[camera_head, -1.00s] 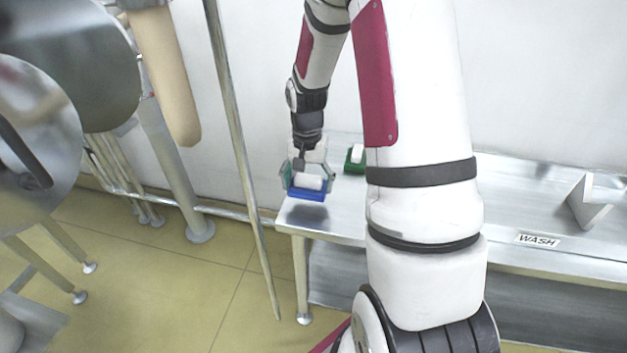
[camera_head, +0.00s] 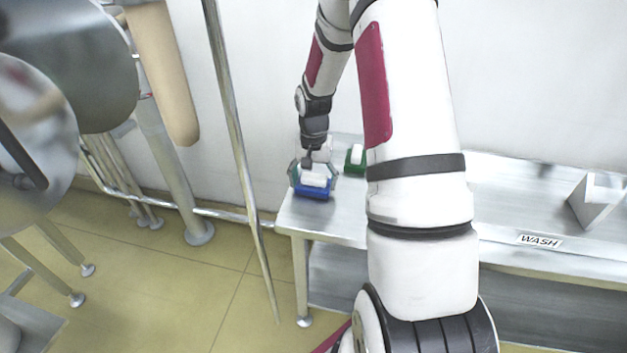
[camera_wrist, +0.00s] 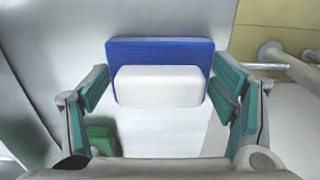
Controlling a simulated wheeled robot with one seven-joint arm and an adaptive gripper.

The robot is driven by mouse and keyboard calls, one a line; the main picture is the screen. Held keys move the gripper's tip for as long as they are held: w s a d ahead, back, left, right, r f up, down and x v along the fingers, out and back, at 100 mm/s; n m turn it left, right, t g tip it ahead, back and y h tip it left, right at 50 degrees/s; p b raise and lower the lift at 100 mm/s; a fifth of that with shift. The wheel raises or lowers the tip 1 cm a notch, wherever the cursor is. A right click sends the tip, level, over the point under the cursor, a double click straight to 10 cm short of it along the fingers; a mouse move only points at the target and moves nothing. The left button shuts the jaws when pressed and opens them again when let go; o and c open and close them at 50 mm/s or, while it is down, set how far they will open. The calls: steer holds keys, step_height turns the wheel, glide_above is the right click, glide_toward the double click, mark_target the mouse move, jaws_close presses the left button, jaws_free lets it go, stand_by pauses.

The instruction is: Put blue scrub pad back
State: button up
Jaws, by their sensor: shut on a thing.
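The blue scrub pad (camera_head: 314,191) has a white block-shaped handle, and it is at the left end of the metal table. My gripper (camera_head: 314,179) is above it with its fingers shut on it. In the wrist view the blue pad (camera_wrist: 160,50) lies flat behind its white handle (camera_wrist: 158,87), between the two teal-lined fingers of my gripper (camera_wrist: 162,92). Whether the pad touches the tabletop or is slightly above it, I cannot tell.
A green pad (camera_head: 355,160) with a white handle is on the metal table (camera_head: 335,222), right of and behind the blue one. A WASH label (camera_head: 539,241) and a white angled piece (camera_head: 596,200) are farther right. A thin pole (camera_head: 236,150) stands left of the table.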

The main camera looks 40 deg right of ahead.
mark_target(313, 177)
steer(key=shift+f, duration=0.2)
steer(key=o, duration=1.1)
steer(key=shift+r, duration=0.2)
step_height(313, 177, up, 12)
steer(key=p, duration=0.2)
steer(key=s+a+r+n, duration=0.3)
steer(key=s+a+r, duration=0.2)
steer(key=a+r, duration=0.35)
steer(key=s+a+r+n, duration=0.2)
steer(key=s+a, duration=0.2)
steer(key=s, duration=0.4)
steer(key=s+a+r+n+t, duration=0.1)
steer(key=s+a+r+n, duration=0.2)
steer(key=s+a, duration=0.2)
steer(key=s+a+r+n+t, duration=0.1)
steer(key=s+a, duration=0.3)
steer(key=s, duration=0.7)
steer(key=shift+a+r+n, duration=0.15)
steer(key=shift+r+n, duration=0.55)
steer(key=shift+r, duration=0.2)
